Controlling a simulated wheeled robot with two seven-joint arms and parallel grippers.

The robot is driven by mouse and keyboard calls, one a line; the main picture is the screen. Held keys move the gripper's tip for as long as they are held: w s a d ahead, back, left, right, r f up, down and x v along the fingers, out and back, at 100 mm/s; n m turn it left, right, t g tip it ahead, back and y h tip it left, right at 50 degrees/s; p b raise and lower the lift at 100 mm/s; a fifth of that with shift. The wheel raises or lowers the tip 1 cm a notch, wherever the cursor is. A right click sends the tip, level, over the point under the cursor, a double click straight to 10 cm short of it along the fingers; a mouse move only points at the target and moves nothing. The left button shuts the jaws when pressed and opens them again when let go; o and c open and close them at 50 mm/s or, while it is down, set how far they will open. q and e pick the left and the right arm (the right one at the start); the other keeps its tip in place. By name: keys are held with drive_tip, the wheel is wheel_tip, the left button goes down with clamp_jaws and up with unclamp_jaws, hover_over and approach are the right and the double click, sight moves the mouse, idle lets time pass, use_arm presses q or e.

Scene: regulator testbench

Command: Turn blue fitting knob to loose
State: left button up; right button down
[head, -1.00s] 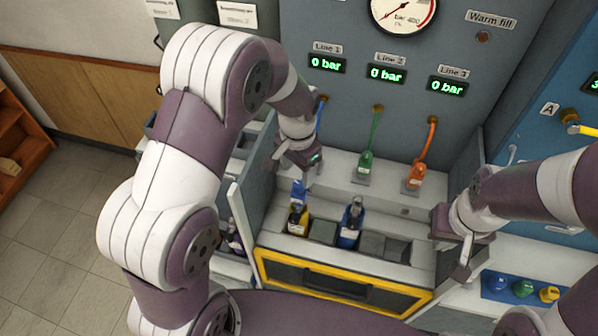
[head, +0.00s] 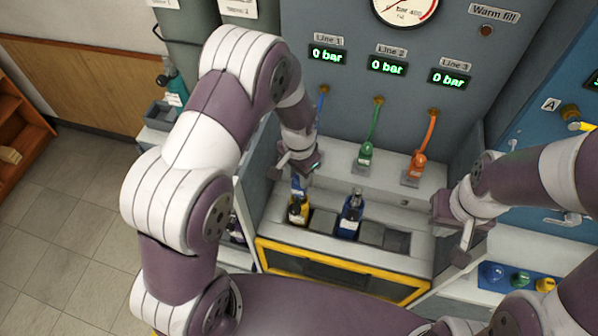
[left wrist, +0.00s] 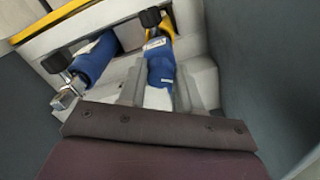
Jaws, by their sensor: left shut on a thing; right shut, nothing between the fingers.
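The blue fitting (head: 297,187) shows below my left gripper (head: 298,178) in the head view, just above the yellow regulator (head: 298,211) in the bench's left slot. In the left wrist view the blue fitting (left wrist: 160,66) lies between the fingers of my left gripper (left wrist: 160,92), which is shut on it. The yellow regulator (left wrist: 168,24) with a black knob (left wrist: 150,17) is right against it. I cannot tell whether the two are joined. A blue regulator (head: 350,215) stands in another slot. My right gripper (head: 464,250) is shut and empty at the bench's right side.
A green fitting (head: 366,155) and an orange fitting (head: 416,167) sit on the back ledge. Grey side panels flank the bench, with a yellow-edged front (head: 340,279). The Line 1 display (head: 328,55) reads 0 bar. Several small coloured items stand on a blue tray (head: 508,280) at right.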

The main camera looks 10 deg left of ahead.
use_arm(q)
drive_tip(key=shift+n, duration=0.3)
drive_tip(key=n, duration=0.5)
drive_tip(key=shift+b, duration=0.3)
drive_tip(key=n, duration=0.6)
drive_tip(key=shift+n, duration=0.3)
drive_tip(key=n, duration=0.6)
drive_tip(key=shift+b, duration=0.4)
drive_tip(key=n, duration=0.5)
drive_tip(key=shift+n, duration=0.3)
drive_tip(key=o, duration=1.1)
drive_tip(key=shift+c, duration=0.2)
